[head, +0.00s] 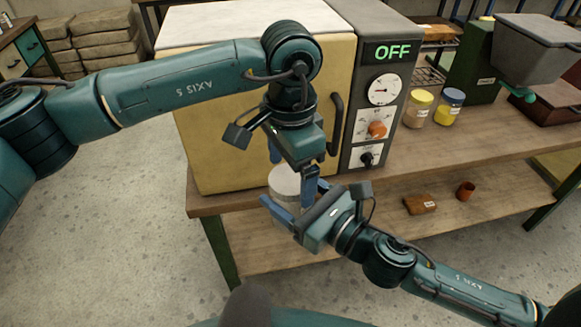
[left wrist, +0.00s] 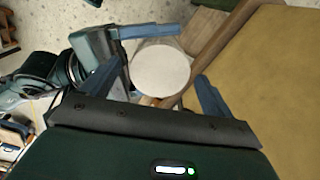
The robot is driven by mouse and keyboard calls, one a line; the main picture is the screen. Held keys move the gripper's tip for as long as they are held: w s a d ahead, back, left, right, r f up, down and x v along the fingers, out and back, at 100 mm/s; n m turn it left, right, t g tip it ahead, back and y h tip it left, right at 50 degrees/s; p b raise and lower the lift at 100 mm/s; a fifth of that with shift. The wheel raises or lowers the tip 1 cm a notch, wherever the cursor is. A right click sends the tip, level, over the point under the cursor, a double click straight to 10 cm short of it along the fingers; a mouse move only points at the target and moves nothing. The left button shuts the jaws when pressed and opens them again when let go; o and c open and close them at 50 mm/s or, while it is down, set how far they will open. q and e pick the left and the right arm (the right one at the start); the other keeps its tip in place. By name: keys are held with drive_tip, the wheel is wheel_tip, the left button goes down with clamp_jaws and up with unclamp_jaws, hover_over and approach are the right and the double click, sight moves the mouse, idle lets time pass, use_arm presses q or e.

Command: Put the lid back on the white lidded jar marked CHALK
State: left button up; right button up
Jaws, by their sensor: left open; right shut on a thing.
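A pale, whitish cylinder (head: 284,184), which looks like the jar, is held upright in front of the oven by my right gripper (head: 300,205), which is shut on it. No CHALK marking is readable. My left gripper (head: 291,170) points down just above it, open, with its fingers apart. In the left wrist view, the cylinder's flat, round, pale top (left wrist: 160,72) lies between and beyond the left fingers (left wrist: 165,98). I cannot tell whether this top is a lid, or whether the left fingers touch it. A right finger (left wrist: 150,32) shows beside the cylinder. No separate lid is visible.
A cream oven (head: 255,95) with a panel reading OFF stands close behind both grippers. Two jars, one yellow-lidded (head: 418,108) and one blue-lidded (head: 449,106), stand on the workbench (head: 480,145). A brown block (head: 420,204) and a small cup (head: 465,190) rest on the lower shelf.

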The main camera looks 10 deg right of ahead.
use_arm(q)
wheel_tip(320, 180, up, 4)
drive_tip(key=shift+r, duration=0.2)
drive_tip(key=shift+c, duration=0.5)
